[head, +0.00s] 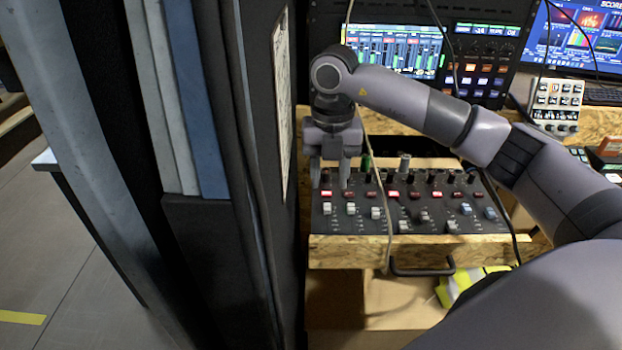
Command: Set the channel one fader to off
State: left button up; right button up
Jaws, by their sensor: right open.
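The audio mixer (410,227) lies in a wooden shelf in the head view, with a row of faders along its front. The leftmost fader cap (327,209), white, appears to be channel one; its printed label is too small to read. My right gripper (330,182) points down over the mixer's left end, behind that fader cap in the picture. Its two fingers are apart, with a red button (326,193) showing near their tips. Whether the fingertips touch the panel I cannot tell. My left gripper is not in view.
A dark rack side wall (263,150) stands close to the left of the mixer. A cable (388,215) hangs across the mixer's front. Screens and a button panel (482,75) stand behind. A black handle (422,271) sits below.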

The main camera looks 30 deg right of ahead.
aim_at(327, 206)
jog(key=shift+w+d, duration=0.15)
jog(key=shift+w, duration=0.2)
jog(key=shift+f, duration=0.15)
notch_tip(327, 206, down, 7)
jog(key=shift+s+r, duration=0.15)
jog(key=shift+r, duration=0.05)
grip_shut()
